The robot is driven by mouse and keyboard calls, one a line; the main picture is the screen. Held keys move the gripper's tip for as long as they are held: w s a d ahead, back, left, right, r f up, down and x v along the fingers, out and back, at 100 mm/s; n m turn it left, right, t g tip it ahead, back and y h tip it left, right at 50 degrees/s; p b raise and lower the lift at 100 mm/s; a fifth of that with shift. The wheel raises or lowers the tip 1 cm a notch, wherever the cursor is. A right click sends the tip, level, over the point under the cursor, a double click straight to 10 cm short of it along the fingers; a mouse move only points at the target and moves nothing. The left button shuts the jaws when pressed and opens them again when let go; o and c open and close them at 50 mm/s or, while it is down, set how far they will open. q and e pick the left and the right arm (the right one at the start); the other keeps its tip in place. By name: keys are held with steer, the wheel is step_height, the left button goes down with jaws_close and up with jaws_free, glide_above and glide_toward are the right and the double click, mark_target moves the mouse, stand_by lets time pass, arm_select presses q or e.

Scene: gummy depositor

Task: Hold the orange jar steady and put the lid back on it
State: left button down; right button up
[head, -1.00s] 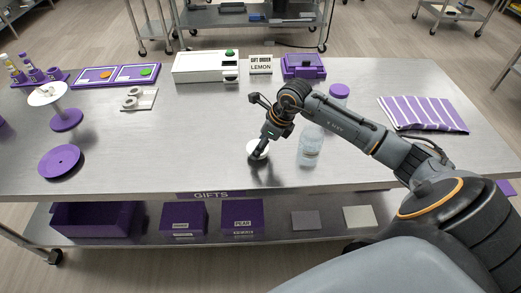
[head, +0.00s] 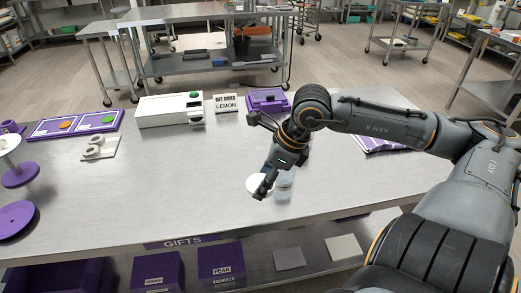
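The lid (head: 254,186) is a white disc in the head view, near the table's front middle. My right gripper (head: 264,187) reaches down over it with its fingers on the lid and appears shut on it; the fingertips are partly hard to make out. A clear jar (head: 285,182) stands just right of the lid, its upper part hidden behind my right gripper and arm. No orange colour shows on the jar. The lid is beside the jar in the picture; whether they touch I cannot tell. My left gripper is not in view.
A white box with a green button (head: 165,112), a LEMON sign (head: 227,104) and a purple device (head: 267,101) stand along the back. A grey-white holder (head: 99,146) and a purple disc (head: 15,219) are at left. The table's left middle is clear.

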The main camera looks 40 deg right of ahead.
steer(key=shift+s+d+r, duration=0.1)
steer(key=shift+s+r, duration=0.1)
steer(key=shift+s, duration=0.3)
steer(key=shift+s+d+r, duration=0.1)
steer(key=shift+s+r, duration=0.1)
steer(key=shift+s, duration=0.3)
